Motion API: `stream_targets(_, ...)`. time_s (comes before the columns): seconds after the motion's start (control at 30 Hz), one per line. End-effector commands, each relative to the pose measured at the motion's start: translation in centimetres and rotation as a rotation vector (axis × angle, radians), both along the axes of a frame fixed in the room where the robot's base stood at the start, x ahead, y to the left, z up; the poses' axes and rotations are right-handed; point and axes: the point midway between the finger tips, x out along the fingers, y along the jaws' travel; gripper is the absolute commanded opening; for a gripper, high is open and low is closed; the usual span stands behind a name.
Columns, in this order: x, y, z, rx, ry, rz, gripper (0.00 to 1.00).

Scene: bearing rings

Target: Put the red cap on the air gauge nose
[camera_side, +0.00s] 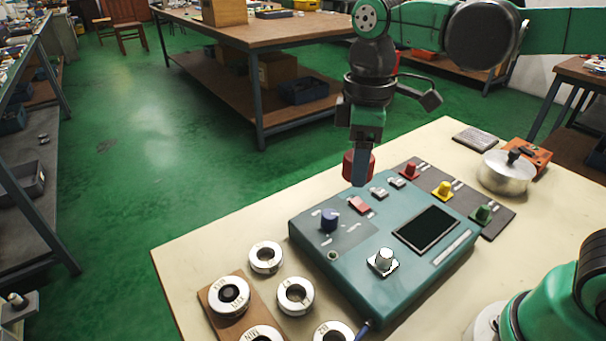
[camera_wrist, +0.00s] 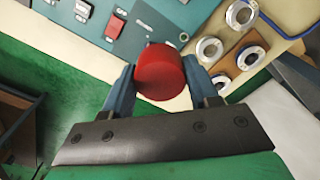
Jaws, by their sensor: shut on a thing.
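The red cap (camera_side: 350,166) is a short round cylinder. My gripper (camera_side: 362,168) is shut on it and holds it above the back left edge of the teal gauge box (camera_side: 330,268). In the wrist view the red cap (camera_wrist: 162,72) sits between the two blue-grey fingers of my gripper (camera_wrist: 160,80). The box lies on a cream table and carries a dark screen (camera_side: 426,228), a blue knob (camera_side: 330,218) and a metal knob on a pale square (camera_side: 383,261). A dark blue stub (camera_side: 364,326) shows at its front corner. I cannot tell which part is the nose.
Several metal rings (camera_side: 266,257) lie left of the box, some on a brown board (camera_side: 255,311). A grey strip (camera_side: 455,195) with red, yellow and green knobs lies behind it. A round metal piece (camera_side: 506,173) stands back right. The cream table (camera_side: 215,240) is bare at left.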

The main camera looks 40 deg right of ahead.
Motion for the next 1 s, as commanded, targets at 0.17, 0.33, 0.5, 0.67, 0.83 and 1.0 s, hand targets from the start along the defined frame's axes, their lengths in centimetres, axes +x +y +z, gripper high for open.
stream_targets(0.17, -4.4, -0.3, -2.6, 0.0, 0.0, 0.001, 0.04)
stream_targets(0.33, -6.5, -0.6, -4.1, 0.0, 0.0, 0.0, 0.04)
stream_targets(0.5, -7.0, -0.6, -5.3, 0.0, 0.0, 0.0, 0.04)
stream_targets(0.67, -6.9, -0.6, -6.8, 0.0, 0.0, 0.0, 0.04)
stream_targets(0.83, -6.9, -0.6, -8.1, 0.0, 0.0, 0.0, 0.04)
stream_targets(1.0, -6.9, -0.6, -8.5, 0.0, 0.0, 0.0, 0.04)
